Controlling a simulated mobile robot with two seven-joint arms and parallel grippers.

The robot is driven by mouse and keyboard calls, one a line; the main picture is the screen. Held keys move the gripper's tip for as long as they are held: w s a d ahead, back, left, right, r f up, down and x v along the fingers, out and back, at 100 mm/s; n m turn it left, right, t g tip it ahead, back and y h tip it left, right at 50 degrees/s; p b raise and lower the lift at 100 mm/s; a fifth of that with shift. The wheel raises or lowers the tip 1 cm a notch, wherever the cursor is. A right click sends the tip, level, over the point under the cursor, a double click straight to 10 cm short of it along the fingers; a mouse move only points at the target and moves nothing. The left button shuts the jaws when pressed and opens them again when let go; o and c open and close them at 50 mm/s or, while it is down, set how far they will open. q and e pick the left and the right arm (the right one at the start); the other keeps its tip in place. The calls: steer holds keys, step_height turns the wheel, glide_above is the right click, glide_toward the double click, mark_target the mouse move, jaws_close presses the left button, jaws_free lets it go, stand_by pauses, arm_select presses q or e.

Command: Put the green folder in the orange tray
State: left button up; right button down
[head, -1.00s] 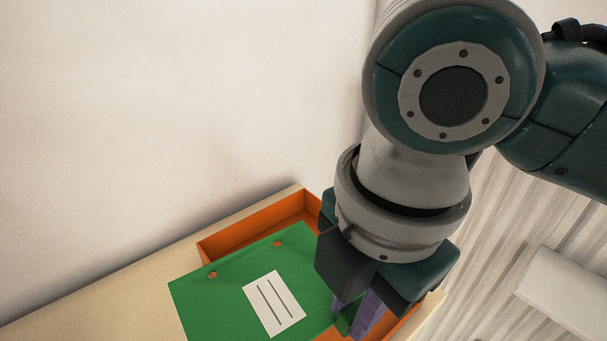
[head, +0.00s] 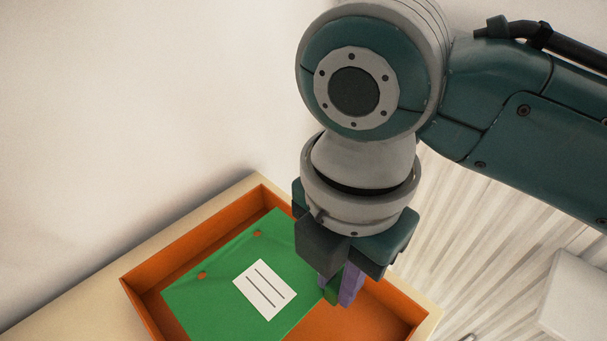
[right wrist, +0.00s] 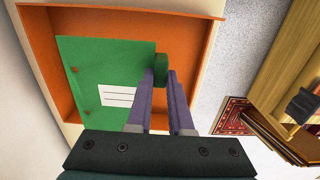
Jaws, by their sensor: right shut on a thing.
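The green folder (head: 225,290) is flat, with a white lined label and two small round holes. It shows inside the outline of the orange tray (head: 383,300), towards its left part in the head view. Whether it rests on the tray floor or hangs just above it, I cannot tell. My right gripper (head: 341,287) is shut on a green block-like part at the folder's right edge. The right wrist view shows the purple fingers (right wrist: 160,75) at that part, with the folder (right wrist: 90,100) within the tray walls (right wrist: 130,18). My left gripper is not in view.
The tray stands on a pale wooden top (head: 75,312) against a white wall (head: 130,120). In the right wrist view a patterned red rug (right wrist: 231,115) and wooden furniture (right wrist: 285,60) lie to the right. Bare orange tray floor shows beside the folder.

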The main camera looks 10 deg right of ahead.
step_height(320, 180, down, 5)
steer(key=shift+f+b, duration=0.2)
steer(key=shift+b, duration=0.3)
steer(key=shift+f+b, duration=0.5)
steer(key=shift+f, duration=1.15)
steer(key=shift+f, duration=0.1)
steer(key=c, duration=0.8)
jaws_free()
